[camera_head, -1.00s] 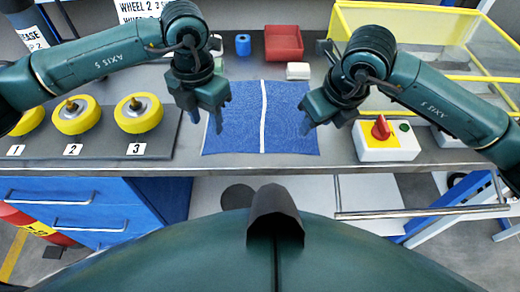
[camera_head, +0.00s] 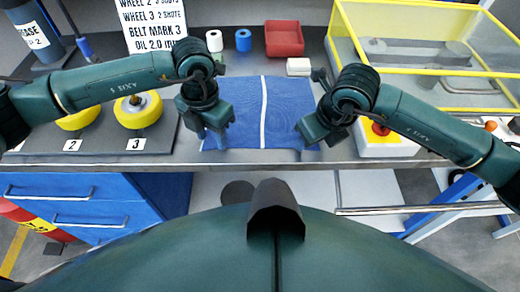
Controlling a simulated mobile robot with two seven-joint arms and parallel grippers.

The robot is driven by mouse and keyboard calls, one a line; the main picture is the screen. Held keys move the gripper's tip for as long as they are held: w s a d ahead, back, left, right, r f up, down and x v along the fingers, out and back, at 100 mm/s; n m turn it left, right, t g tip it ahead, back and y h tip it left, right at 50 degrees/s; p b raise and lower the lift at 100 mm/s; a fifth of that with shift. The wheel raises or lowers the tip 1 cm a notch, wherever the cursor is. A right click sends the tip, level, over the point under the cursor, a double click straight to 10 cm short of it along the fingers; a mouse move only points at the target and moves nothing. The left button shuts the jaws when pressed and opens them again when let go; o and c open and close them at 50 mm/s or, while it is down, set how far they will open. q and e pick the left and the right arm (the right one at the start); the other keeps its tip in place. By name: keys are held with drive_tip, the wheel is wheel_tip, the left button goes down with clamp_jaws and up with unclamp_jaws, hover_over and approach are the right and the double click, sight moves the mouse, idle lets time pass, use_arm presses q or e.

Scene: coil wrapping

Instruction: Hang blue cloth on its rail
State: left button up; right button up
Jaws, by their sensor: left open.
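The blue cloth (camera_head: 250,100) with a white stripe lies flat on the bench, in the middle of the head view. My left gripper (camera_head: 211,140) is open over the cloth's left edge near its front corner, with fingers pointing down; contact cannot be told. My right gripper (camera_head: 312,142) is at the cloth's right front corner. Its fingers are hidden behind its body, so its jaws cannot be judged. A metal rail (camera_head: 385,211) runs along the bench front at the lower right, below the bench top, and is bare in view.
Yellow wheels (camera_head: 138,112) stand on a dark mat at the left. A red tray (camera_head: 284,40), a white block (camera_head: 298,67) and a blue roll (camera_head: 243,41) are behind the cloth.

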use_arm(q)
drive_tip(key=shift+f, duration=0.1)
clamp_jaws()
use_arm(e)
clamp_jaws()
idle(0.5)
use_arm(q)
drive_tip(key=shift+a, duration=0.1)
use_arm(e)
drive_tip(key=shift+r, duration=0.15)
